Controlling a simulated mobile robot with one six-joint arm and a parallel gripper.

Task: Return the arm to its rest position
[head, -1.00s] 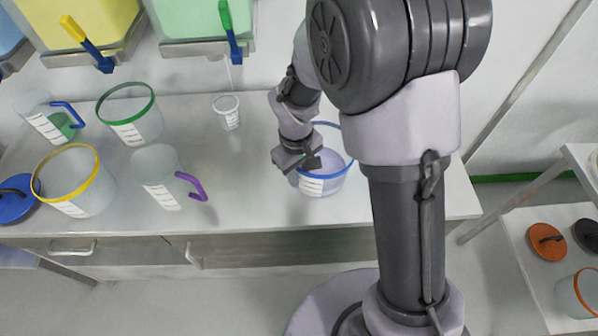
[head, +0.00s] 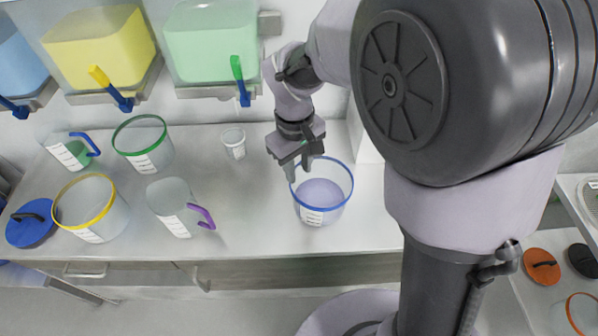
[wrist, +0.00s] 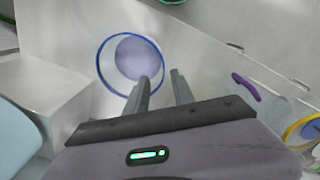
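My gripper (head: 299,170) is above the steel bench, at the back left rim of a clear blue-rimmed container (head: 339,205) in the head view. The container holds pale purple contents (head: 320,192). In the wrist view, the two fingers of my gripper (wrist: 159,77) stand apart with nothing between them. The blue-rimmed container (wrist: 109,68) lies beyond the fingertips there, with its contents (wrist: 138,55) showing. My arm is bent, with a large dark joint close to the head camera. That joint hides part of the bench's right side.
Several vessels stand on the bench (head: 255,225) to the left: a small cup (head: 233,142), green-rimmed (head: 150,153) and yellow-rimmed (head: 105,220) containers and a purple-handled jug (head: 170,197). Yellow (head: 100,52) and green (head: 210,42) bins hang behind. A white block (head: 362,140) stands right of my gripper.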

